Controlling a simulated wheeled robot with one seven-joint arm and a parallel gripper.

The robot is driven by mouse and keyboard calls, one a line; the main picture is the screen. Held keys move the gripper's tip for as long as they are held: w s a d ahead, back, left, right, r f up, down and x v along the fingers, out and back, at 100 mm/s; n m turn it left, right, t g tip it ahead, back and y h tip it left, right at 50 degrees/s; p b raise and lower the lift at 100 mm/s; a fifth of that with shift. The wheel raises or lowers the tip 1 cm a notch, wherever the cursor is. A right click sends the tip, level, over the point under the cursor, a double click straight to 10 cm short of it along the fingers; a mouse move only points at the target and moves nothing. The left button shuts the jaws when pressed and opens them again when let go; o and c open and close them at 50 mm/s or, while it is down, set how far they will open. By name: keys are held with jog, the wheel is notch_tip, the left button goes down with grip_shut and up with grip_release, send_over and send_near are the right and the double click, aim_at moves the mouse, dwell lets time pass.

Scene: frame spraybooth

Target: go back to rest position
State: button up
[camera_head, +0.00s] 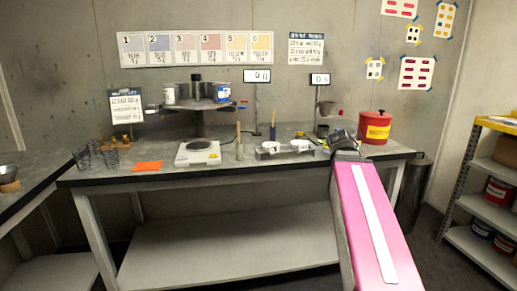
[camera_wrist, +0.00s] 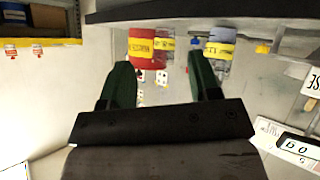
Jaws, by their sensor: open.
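My gripper (camera_wrist: 163,78) is open in the wrist view, with its two dark green fingers apart and nothing held between them. That view is upside down, and the space beyond the fingers shows the wall and cans. In the head view my pink arm reaches from the lower right toward the workbench (camera_head: 95,181). The dark end of my arm is over the bench's right part, left of a red can (camera_head: 376,128) with a yellow label. The fingertips cannot be made out there. The red can also shows in the wrist view (camera_wrist: 143,45), beyond the fingers.
A scale (camera_head: 198,152), an orange sheet (camera_head: 147,166), wire holders (camera_head: 106,155) and a block with white cups (camera_head: 272,150) stand on the bench. A raised stand (camera_head: 197,110) bears several cans. A shelf (camera_head: 480,230) is at right. A dark bin (camera_head: 415,185) stands beside the bench.

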jog(key=s+a+f+n+g+y, duration=0.1)
jog(key=s+a+f+g+y, duration=0.1)
jog(key=f, duration=1)
jog(key=s+a+f+n+g+y, duration=0.1)
jog(key=s+a+f+g, duration=0.3)
jog(key=f, duration=0.9)
jog(key=s+a+f+n+g+y, duration=0.1)
jog(key=s+a+f+g+y, duration=0.2)
jog(key=s+a+f, duration=0.4)
notch_tip(320, 180, down, 6)
jog(key=a, duration=0.3)
jog(key=shift+s+r+n+g, duration=0.2)
jog(key=shift+n+g, duration=0.1)
